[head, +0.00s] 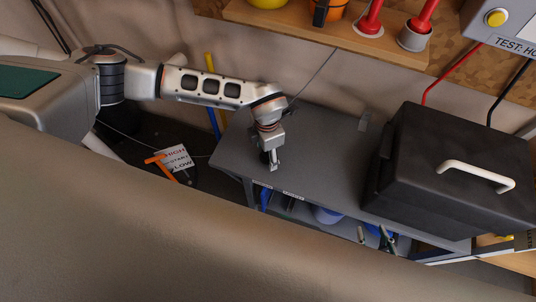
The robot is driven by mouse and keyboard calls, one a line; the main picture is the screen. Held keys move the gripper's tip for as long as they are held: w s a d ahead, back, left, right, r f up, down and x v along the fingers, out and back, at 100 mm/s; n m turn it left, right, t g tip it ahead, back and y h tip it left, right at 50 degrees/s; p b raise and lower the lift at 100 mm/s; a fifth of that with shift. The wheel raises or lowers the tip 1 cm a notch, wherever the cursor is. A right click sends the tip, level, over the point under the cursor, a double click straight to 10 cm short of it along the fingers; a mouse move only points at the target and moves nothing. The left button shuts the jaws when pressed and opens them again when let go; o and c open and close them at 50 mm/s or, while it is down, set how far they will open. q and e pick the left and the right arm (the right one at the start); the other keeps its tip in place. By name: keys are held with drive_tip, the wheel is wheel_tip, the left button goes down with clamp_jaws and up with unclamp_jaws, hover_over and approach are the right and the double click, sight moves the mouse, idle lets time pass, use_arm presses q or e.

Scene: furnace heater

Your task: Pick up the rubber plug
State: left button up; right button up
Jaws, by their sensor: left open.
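My left gripper (272,163) points down over the left part of the grey table (325,150), near its front edge. It is small in the view, and I see nothing held in it. I cannot make out a rubber plug for certain anywhere in the head view. If it is below the gripper or behind the arm, it is hidden. My right gripper is not in view.
A black box with a white handle (478,175) fills the table's right end. Above is a wooden shelf (300,26) with red-handled items (370,18). An orange-handled tool (160,162) lies left of the table. The table's middle is mostly clear.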

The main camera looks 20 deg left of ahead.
use_arm(q)
drive_tip(key=shift+f, duration=0.15)
drive_tip(key=shift+c, duration=0.3)
drive_tip(key=c, duration=1.2)
drive_tip(key=shift+c, duration=0.2)
use_arm(e)
drive_tip(key=shift+w+r, duration=0.3)
